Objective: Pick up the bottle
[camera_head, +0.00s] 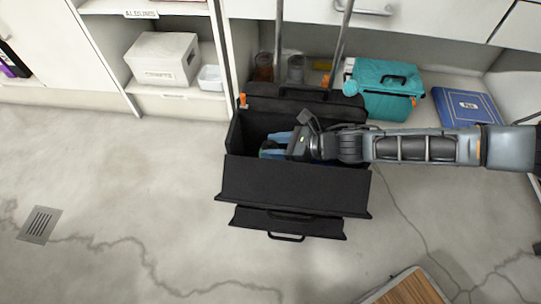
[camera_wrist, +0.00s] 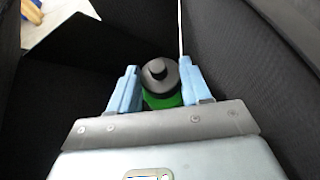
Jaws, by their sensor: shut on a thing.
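The bottle (camera_wrist: 160,75) shows in the wrist view, with a dark grey cap and a green body. My gripper (camera_wrist: 160,88) has its two light-blue fingers on either side of the bottle, shut on it. In the head view my gripper (camera_head: 277,146) reaches from the right into an open black case (camera_head: 295,182). The bottle is mostly hidden there by the gripper and the case. Dark inner walls of the case surround the gripper and bottle in the wrist view. I cannot tell whether the bottle touches the case floor.
A teal toolbox (camera_head: 386,104) and a blue binder (camera_head: 464,108) lie behind, on the right. A white box (camera_head: 163,59) and a small white bin (camera_head: 211,78) sit on the left shelf. A wooden-topped thing (camera_head: 412,290) is at the bottom right. The floor at left is clear.

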